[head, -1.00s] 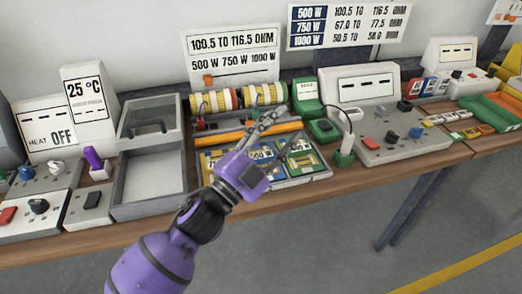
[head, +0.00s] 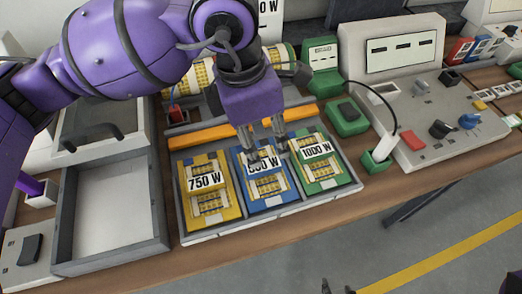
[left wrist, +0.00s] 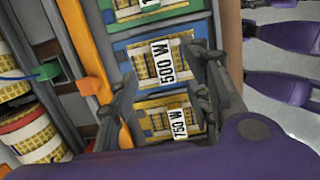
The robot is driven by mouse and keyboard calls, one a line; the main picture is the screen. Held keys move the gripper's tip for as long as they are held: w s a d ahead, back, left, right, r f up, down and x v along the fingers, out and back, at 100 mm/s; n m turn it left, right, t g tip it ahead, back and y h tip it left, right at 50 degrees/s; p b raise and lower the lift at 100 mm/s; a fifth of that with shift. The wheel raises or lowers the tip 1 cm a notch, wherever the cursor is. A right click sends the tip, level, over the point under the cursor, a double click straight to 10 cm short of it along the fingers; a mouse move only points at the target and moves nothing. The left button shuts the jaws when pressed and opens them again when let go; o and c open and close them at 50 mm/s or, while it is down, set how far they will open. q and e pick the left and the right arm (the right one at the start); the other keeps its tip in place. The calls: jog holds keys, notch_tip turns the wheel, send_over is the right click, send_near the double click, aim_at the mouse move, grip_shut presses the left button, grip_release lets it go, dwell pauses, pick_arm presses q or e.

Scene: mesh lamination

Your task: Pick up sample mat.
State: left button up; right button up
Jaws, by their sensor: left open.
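Three sample mats lie side by side in a grey tray (head: 203,236): a yellow mat marked 750 W (head: 211,204), a blue mat marked 500 W (head: 268,188) and a green mat marked 1000 W (head: 319,170). My left gripper (head: 265,147) points down over the far part of the blue mat, open, partly covering its label. In the left wrist view, my left gripper's fingers (left wrist: 165,100) are spread wide, with the blue mat (left wrist: 133,66) and the yellow mat (left wrist: 157,107) beyond them. I cannot tell whether they touch a mat. Small dark tips at the head view's bottom edge may be my right gripper.
An empty grey bin (head: 110,210) with a handled lid stands left of the tray. An orange bar (head: 205,132) and mesh rolls (head: 201,75) lie behind the mats. A control box (head: 440,110) and a green holder with a white tool (head: 386,150) stand to the right.

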aim_at(263, 165)
pick_arm(q)
jog(key=f, duration=0.1)
jog(key=s+f, duration=0.1)
jog(key=shift+a+f+y, duration=0.3)
jog(key=shift+a, duration=0.1)
jog(key=f, duration=0.4)
jog(key=shift+w+d+f, duration=0.15)
jog(key=shift+d+f, duration=0.1)
jog(key=shift+d, duration=0.1)
jog(key=shift+f, duration=0.35)
pick_arm(e)
jog(key=shift+s+d, duration=0.25)
jog(key=shift+s, duration=0.8)
pick_arm(q)
jog(key=shift+c, duration=0.6)
grip_shut()
pick_arm(e)
jog(key=shift+s+f, duration=0.15)
jog(key=shift+s, duration=0.05)
